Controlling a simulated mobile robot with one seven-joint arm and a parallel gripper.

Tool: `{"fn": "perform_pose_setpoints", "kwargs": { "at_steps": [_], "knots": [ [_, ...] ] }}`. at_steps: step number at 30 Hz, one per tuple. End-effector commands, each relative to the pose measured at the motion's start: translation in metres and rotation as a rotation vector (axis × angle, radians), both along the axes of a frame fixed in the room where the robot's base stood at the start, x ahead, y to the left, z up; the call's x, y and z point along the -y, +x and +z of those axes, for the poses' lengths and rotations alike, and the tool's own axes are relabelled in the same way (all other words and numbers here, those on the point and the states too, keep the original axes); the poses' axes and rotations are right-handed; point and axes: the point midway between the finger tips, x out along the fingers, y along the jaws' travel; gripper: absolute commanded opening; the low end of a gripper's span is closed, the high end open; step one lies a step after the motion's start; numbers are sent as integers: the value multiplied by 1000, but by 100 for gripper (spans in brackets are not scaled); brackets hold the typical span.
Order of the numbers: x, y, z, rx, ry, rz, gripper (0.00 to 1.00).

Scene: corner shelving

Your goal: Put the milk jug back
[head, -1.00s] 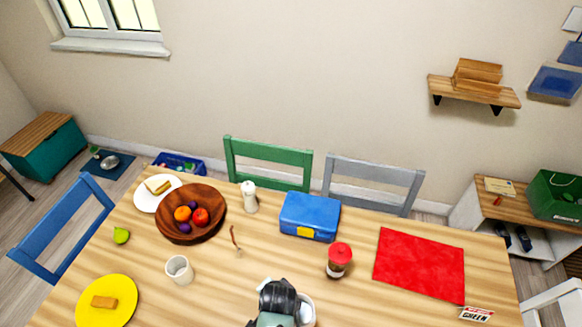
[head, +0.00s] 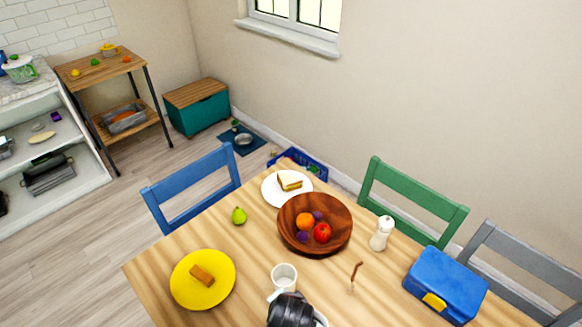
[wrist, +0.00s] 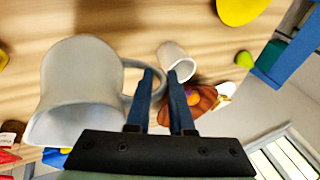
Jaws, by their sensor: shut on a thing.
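The white milk jug (wrist: 75,85) fills the left of the wrist view, tilted in the picture, with its wide mouth toward the camera. Its handle reaches my gripper (wrist: 161,75), which is shut on the handle; the exact contact is partly hidden by the fingers. In the head view only a sliver of the jug (head: 321,319) shows at the bottom edge, beside my dark wrist. The jug is held over the wooden table (head: 240,262); its height above the top cannot be told.
A white mug (head: 284,276) stands close to my gripper. Around it are a yellow plate (head: 203,300), a fruit bowl (head: 338,242), a pepper mill (head: 382,233) and a blue lunchbox (head: 445,285). Chairs edge the table. Shelving (head: 85,192) and a wooden rack (head: 105,68) stand at left, with open floor between.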

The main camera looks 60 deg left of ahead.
Motion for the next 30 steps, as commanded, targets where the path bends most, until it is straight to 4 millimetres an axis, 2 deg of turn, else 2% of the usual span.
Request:
{"fn": "perform_pose_setpoints", "kwargs": {
  "at_steps": [5, 12, 17, 24, 30],
  "knots": [
    [-1, -7, -10, 1, -3, 22, 0],
    [-1, -6, -48, 2, -2, 22, 0],
    [-2, -6, -59, 3, -1, 22, 0],
    [-2, -6, -89, 3, -1, 23, 0],
    [-1, -6, -99, 4, 0, 21, 0]
  ]
}}
